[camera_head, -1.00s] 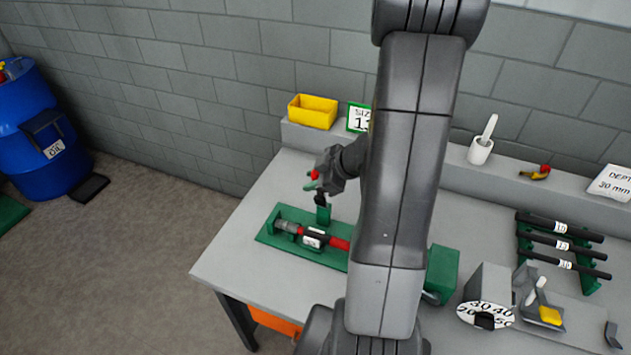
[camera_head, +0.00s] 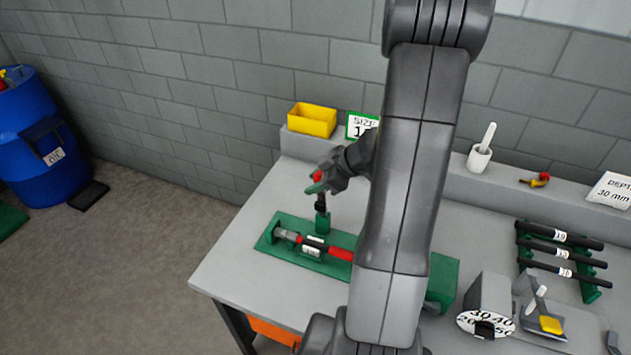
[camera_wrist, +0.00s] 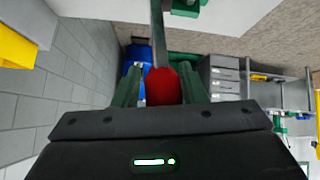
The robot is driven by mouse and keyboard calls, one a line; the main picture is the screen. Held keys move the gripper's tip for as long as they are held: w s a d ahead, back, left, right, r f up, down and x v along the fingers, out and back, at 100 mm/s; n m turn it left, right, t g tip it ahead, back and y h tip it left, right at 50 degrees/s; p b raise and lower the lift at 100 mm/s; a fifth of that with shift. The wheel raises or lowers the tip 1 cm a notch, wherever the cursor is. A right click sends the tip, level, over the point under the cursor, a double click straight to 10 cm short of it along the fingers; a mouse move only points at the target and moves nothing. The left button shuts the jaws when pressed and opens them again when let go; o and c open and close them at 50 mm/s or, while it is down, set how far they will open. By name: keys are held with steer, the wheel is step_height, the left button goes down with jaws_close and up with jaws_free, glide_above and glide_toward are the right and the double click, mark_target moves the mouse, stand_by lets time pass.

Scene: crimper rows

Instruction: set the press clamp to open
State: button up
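The press clamp has a green base (camera_head: 265,240) on the grey bench. A grey and red rod (camera_head: 338,253) lies along it, with a dark and white block (camera_head: 312,250) around its middle. A dark lever (camera_head: 322,203) rises from a green post (camera_head: 322,223) behind the rod. Its top ends in a red knob (camera_head: 317,175). My gripper (camera_head: 315,183) is at the knob. In the wrist view, the red knob (camera_wrist: 163,87) is between the green fingers (camera_wrist: 160,90), which appear shut on it. A grey bar (camera_wrist: 158,35) runs up past the knob.
A yellow bin (camera_head: 312,120) and a size sign (camera_head: 360,124) stand on the back ledge. A green block (camera_head: 443,278), a dial (camera_head: 485,322) and a rack of black rods (camera_head: 560,245) are to the right. My arm hides the bench's middle. The front left bench is clear.

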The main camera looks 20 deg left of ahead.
steer(key=shift+o, duration=0.9)
steer(key=v, duration=1.4)
steer(key=shift+w+a+f, duration=0.1)
steer(key=shift+f, duration=0.1)
steer(key=x, duration=1.3)
steer(key=shift+a+f, duration=0.2)
steer(key=shift+a, duration=0.05)
